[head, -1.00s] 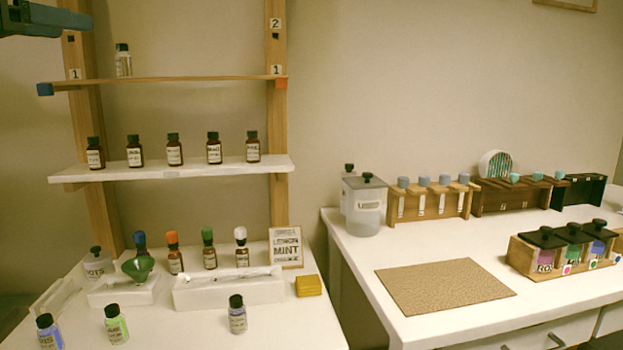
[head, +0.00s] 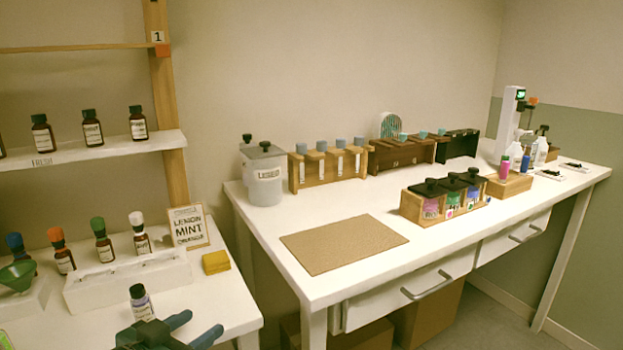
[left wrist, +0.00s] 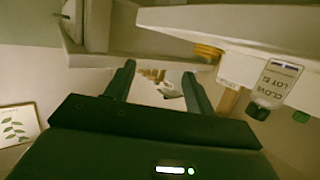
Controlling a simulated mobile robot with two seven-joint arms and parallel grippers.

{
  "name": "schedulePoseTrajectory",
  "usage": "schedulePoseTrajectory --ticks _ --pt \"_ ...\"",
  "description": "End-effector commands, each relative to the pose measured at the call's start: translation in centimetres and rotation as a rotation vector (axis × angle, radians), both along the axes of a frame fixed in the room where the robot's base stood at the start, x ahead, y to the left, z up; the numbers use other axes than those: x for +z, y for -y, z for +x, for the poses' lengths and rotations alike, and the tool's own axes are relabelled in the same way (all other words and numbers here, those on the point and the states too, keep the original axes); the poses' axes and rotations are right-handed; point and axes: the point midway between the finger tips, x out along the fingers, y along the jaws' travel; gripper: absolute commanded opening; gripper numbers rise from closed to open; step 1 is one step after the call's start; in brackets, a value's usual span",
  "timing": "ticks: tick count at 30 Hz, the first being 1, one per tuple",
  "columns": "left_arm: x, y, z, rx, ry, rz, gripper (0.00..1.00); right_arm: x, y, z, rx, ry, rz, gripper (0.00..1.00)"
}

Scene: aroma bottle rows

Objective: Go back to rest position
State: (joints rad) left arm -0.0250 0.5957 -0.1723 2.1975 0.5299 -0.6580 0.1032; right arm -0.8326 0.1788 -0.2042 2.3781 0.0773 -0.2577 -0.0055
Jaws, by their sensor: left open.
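My left gripper (head: 201,325) is low in the head view, in front of the left table. Its two dark fingers are apart with nothing between them. In the left wrist view the open fingers (left wrist: 158,72) also show, with only distant things beyond the gap. A black-capped bottle with a pale label (head: 142,303) stands on the left table just behind the gripper in the picture; I cannot tell the exact distance. My right gripper is in no view.
The white shelf (head: 100,151) holds several dark bottles. Capped bottles stand behind a white rack (head: 130,280) beside a yellow block (head: 215,262). The right table (head: 250,215) carries a brown mat (head: 343,243), a jar and wooden racks. A labelled bottle (left wrist: 277,82) appears inverted in the wrist view.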

Motion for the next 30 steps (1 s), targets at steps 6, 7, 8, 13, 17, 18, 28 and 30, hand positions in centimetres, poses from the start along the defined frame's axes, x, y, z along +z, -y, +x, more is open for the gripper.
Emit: schedulePoseTrajectory --ticks 6,7,8,13,17,18,28,30 --pt "-6.9 3.6 -8.1 0.035 -0.041 -0.072 0.54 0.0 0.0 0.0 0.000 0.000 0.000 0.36" --pt "-7.3 3.8 -9.0 0.043 -0.043 -0.077 0.54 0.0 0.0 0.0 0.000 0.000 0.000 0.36" --pt "-7.7 4.0 -9.8 0.050 -0.045 -0.082 0.54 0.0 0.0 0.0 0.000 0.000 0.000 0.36" --pt "-9.2 4.7 -13.6 0.095 -0.058 -0.093 0.54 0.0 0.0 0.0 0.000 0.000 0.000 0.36" --pt "-9.8 5.0 -16.0 0.127 -0.067 -0.094 0.54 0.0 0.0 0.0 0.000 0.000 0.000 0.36" --pt "-9.9 5.0 -16.7 0.137 -0.069 -0.092 0.54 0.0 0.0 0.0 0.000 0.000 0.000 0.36" --pt "-8.6 5.2 -18.3 0.162 -0.120 -0.051 0.54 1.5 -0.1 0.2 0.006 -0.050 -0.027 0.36" --pt "-8.4 5.3 -18.2 0.160 -0.140 -0.040 0.54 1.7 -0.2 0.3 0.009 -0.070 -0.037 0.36"
